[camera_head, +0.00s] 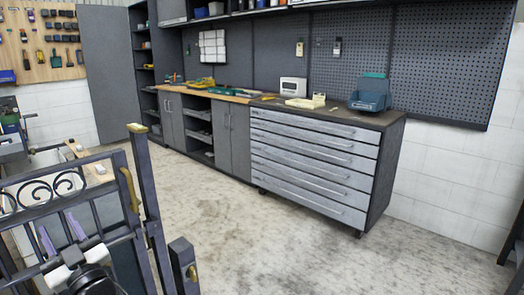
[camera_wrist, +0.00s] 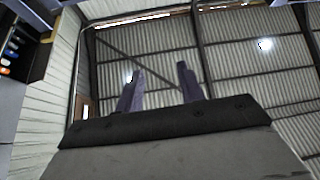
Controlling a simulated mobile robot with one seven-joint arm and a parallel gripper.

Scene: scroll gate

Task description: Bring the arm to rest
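My gripper (camera_head: 55,222) is at the lower left of the head view, pointing up, with the bars of a dark metal scroll gate (camera_head: 125,190) around and behind it in the picture. I cannot tell whether it touches the gate. In the wrist view my gripper (camera_wrist: 160,70) shows two purple-grey fingers apart with nothing between them. They point towards the corrugated roof (camera_wrist: 240,55). The gate has curled scrollwork and a brass handle (camera_head: 129,190) on its upright. A dark post with a brass piece stands just right of the gate.
A grey drawer cabinet (camera_head: 310,150) stands against the back wall, with a blue bin (camera_head: 370,98) on top. A workbench (camera_head: 205,91) with tools adjoins it on the left. A wooden pegboard (camera_head: 40,45) hangs at far left. The concrete floor (camera_head: 260,235) between is clear.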

